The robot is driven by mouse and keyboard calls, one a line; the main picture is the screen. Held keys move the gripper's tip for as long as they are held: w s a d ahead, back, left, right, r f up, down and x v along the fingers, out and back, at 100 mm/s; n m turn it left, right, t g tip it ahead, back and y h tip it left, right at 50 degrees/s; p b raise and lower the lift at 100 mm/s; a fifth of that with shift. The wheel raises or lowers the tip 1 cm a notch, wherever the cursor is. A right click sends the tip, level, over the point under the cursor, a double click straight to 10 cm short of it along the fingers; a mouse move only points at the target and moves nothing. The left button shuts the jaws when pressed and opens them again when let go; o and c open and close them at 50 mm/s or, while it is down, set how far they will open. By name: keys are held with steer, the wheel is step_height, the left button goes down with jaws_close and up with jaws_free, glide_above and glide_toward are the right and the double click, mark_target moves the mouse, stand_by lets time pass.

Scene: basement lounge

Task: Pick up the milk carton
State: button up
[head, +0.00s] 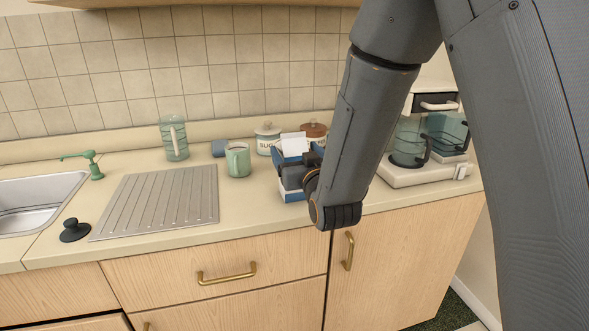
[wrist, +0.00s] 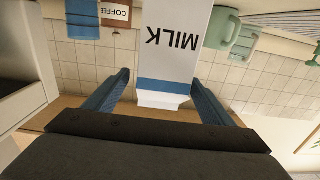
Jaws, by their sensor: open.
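The white milk carton (head: 294,142) with blue trim stands on the counter in the head view, partly hidden by my gripper and arm. In the wrist view, which is upside down, the milk carton (wrist: 180,45) shows its MILK lettering and a blue band. My gripper (wrist: 160,82) is open, with one blue finger on either side of the carton's top end. Gaps show beside the carton, and I see no clear grip contact. In the head view my gripper (head: 302,164) is at the carton's upper part.
A green mug (head: 238,160) and a pitcher (head: 174,138) stand left of the carton. A sugar jar (head: 267,138) and a coffee jar (head: 314,132) are behind it. A coffee maker (head: 405,175) stands close on the right. The ribbed drainboard (head: 160,203) is bare.

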steer(key=p+x, duration=0.1)
steer(key=x, duration=0.4)
steer(key=shift+a+p, duration=0.3)
steer(key=shift+p, duration=0.05)
steer(key=c, duration=1.6)
steer(key=shift+w+r, duration=0.1)
steer(key=shift+c, duration=0.2)
